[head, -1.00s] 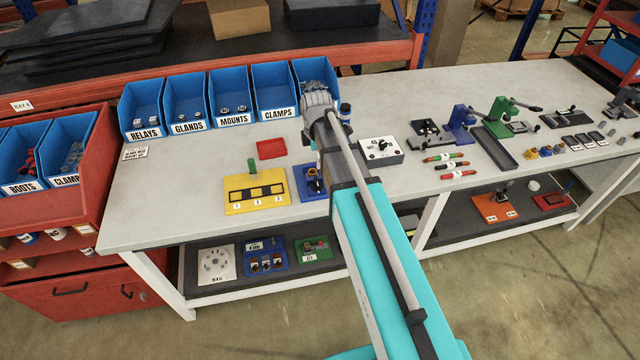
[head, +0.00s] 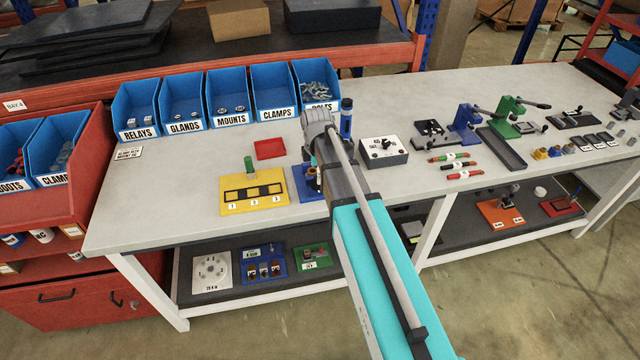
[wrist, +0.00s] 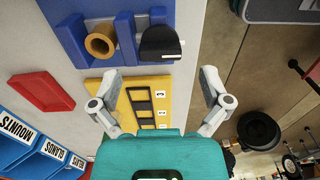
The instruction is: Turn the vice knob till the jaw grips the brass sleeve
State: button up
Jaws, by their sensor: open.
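The blue vice (head: 303,190) stands near the bench's front edge, partly hidden by my arm in the head view. In the wrist view the blue vice (wrist: 75,42) holds the upright brass sleeve (wrist: 100,42), a hollow ring between blue blocks. The blue jaw block (wrist: 126,38) is just right of the sleeve; whether they touch I cannot tell. The black vice knob (wrist: 161,43) is further right. My gripper (wrist: 160,85) is open and empty, its fingers spread below the knob in the wrist view and apart from it. My arm hides the gripper in the head view.
A yellow block plate (head: 240,203) with numbered slots and a green peg lies left of the vice. A red tray (head: 270,149) lies behind it. Blue bins (head: 183,110) line the back.

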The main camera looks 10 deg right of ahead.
jog(key=shift+f+b, duration=1.25)
jog(key=shift+f, duration=0.25)
jog(key=c, duration=1.2)
jog(key=shift+o, duration=0.2)
jog(key=shift+d, duration=0.25)
jog(key=shift+a, duration=0.15)
